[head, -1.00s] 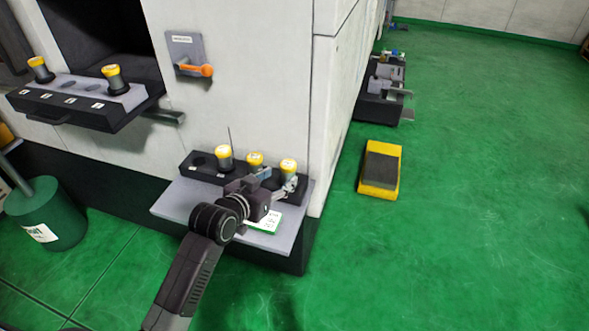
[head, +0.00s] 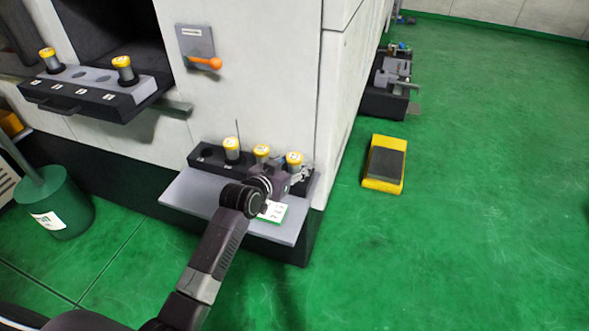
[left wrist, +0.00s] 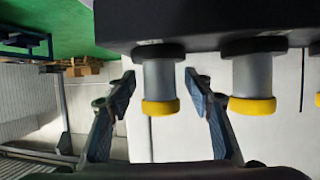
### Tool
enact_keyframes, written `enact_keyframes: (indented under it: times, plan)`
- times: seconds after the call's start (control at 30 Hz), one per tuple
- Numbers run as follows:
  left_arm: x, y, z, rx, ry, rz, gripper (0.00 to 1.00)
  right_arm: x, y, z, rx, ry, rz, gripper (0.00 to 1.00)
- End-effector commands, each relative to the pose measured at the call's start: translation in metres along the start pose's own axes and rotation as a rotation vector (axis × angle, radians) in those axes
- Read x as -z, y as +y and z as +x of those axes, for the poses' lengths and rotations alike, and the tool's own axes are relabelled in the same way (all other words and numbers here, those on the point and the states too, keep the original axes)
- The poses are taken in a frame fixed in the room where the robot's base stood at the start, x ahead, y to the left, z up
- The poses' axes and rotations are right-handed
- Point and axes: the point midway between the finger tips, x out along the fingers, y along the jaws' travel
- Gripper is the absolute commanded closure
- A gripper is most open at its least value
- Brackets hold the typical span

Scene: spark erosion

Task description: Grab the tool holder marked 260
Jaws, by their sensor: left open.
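Three tool holders with yellow caps stand in a black rack (head: 212,166) on the grey shelf: a left one (head: 232,150), a middle one (head: 262,152) and a right one (head: 294,159). Their markings are too small to read, so I cannot tell which is 260. My left gripper (head: 289,177) is at the right holder, partly hiding it. In the left wrist view, which is upside down, my left gripper (left wrist: 160,77) is open. Its fingers are on both sides of one holder (left wrist: 159,84), with gaps visible. Another holder (left wrist: 253,80) is beside it. My right gripper is out of view.
Two more yellow-capped holders (head: 48,60) (head: 124,70) stand on the upper-left rack. A card (head: 272,211) lies on the grey shelf (head: 185,196) under my arm. An orange-handled lever (head: 205,63) is on the machine wall. The green floor to the right is mostly free.

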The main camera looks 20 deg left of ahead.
Motion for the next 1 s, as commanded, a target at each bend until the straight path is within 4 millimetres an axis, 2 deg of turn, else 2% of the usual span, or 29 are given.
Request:
enact_keyframes:
  times: [0.03, 0.17, 0.43, 0.83, 1.0]
  plan:
    - [0.0, 0.0, 0.0, 0.0, 0.0, 0.0, 0.55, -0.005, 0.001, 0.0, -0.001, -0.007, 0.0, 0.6]
    - [0.0, 0.0, 0.0, 0.0, 0.0, 0.0, 0.69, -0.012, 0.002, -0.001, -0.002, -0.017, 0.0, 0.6]
    - [0.0, 0.0, 0.0, 0.0, 0.0, 0.0, 0.99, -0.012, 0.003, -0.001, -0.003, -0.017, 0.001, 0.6]
    - [0.004, -0.001, -0.001, 0.001, 0.006, 0.001, 1.0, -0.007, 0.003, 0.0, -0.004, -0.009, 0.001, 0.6]
    - [0.015, -0.001, -0.005, 0.0, 0.007, 0.001, 1.0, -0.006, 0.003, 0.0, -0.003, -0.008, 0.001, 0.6]
